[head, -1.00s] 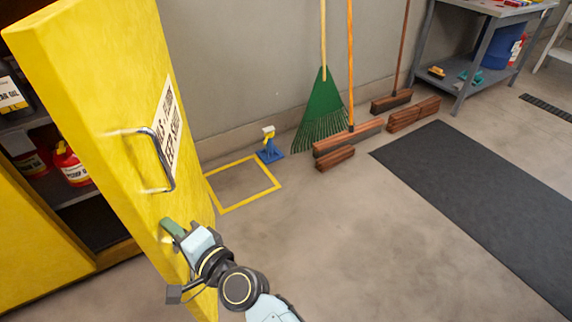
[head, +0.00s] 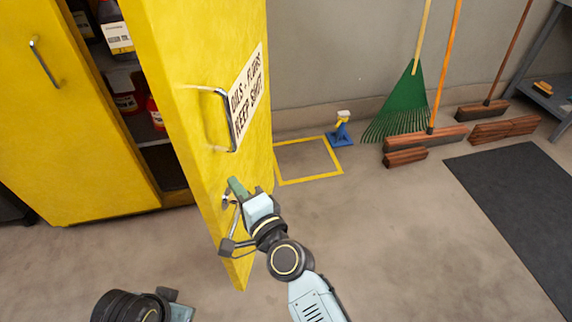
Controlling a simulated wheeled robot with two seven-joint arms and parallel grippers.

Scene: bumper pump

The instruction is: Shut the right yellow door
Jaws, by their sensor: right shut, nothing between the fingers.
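The left yellow door (head: 70,130) is closed. Bottles (head: 115,35) stand on shelves in the opening. The floor in front is clear.

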